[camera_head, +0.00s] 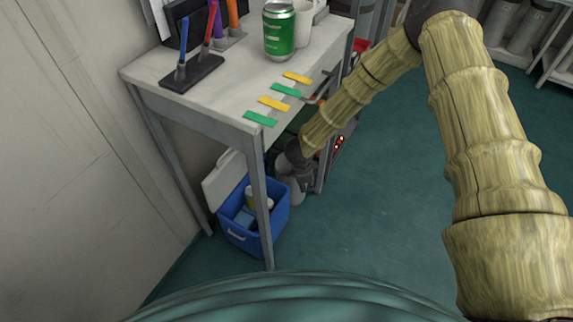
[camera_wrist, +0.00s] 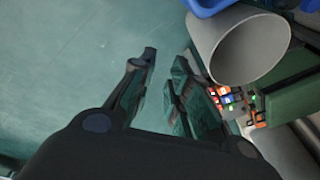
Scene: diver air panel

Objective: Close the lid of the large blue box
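The large blue box (camera_head: 248,240) stands on the floor under the table in the head view. Its pale lid (camera_head: 223,176) is raised and leans back on the far left side of the box. A few items lie inside, one of them a light cylinder. A table leg hides part of the box. My gripper (camera_head: 302,184) is low beside the table, to the right of the box and apart from it; its fingers are hard to make out there. In the wrist view my gripper (camera_wrist: 166,58) has its fingers apart with nothing between them. A blue edge (camera_wrist: 207,8), apparently the box, shows at the top.
The table (camera_head: 205,98) above holds a green can (camera_head: 279,30), a pen stand (camera_head: 192,73) and several coloured strips. A grey cylinder (camera_wrist: 250,48) is close to my right finger in the wrist view. Open teal floor (camera_head: 385,215) lies to the right.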

